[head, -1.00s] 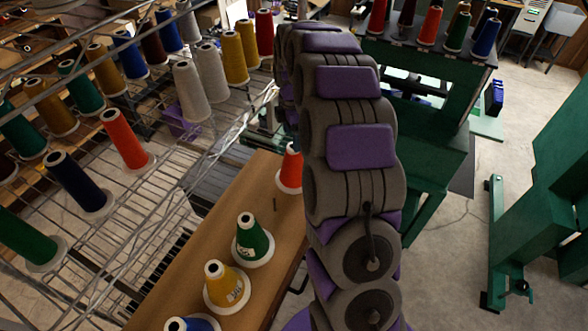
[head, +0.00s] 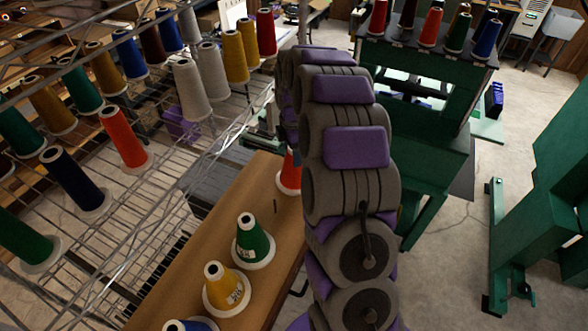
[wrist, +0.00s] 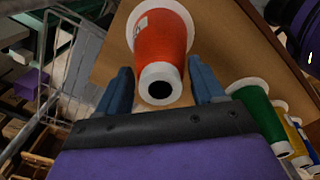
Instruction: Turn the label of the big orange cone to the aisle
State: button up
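The big orange cone (head: 288,174) stands on the wooden bench top (head: 206,240), partly hidden behind my arm in the head view. In the wrist view the orange cone (wrist: 160,38) shows its narrow top with a dark hole towards me and its white base rim beyond. A small whitish label patch (wrist: 141,24) shows on its upper left side. My gripper (wrist: 158,82) is open, with one blue finger on each side of the cone top. A gap shows on both sides. The head view hides my gripper behind the arm.
A green cone (head: 252,242), a yellow cone (head: 226,288) and a blue cone (head: 190,325) stand in a row on the bench. A wire rack (head: 130,215) with several cones is on the left. Green machine frames (head: 540,190) stand right, with bare floor between.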

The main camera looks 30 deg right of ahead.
jog(key=shift+d, duration=0.1)
jog(key=c, duration=0.6)
jog(key=shift+d, duration=0.1)
jog(key=shift+r, duration=0.15)
jog(key=m, duration=0.3)
jog(key=shift+m, duration=0.4)
jog(key=m, duration=0.3)
jog(key=shift+m, duration=0.4)
jog(key=m, duration=1.1)
jog(key=shift+m, duration=0.4)
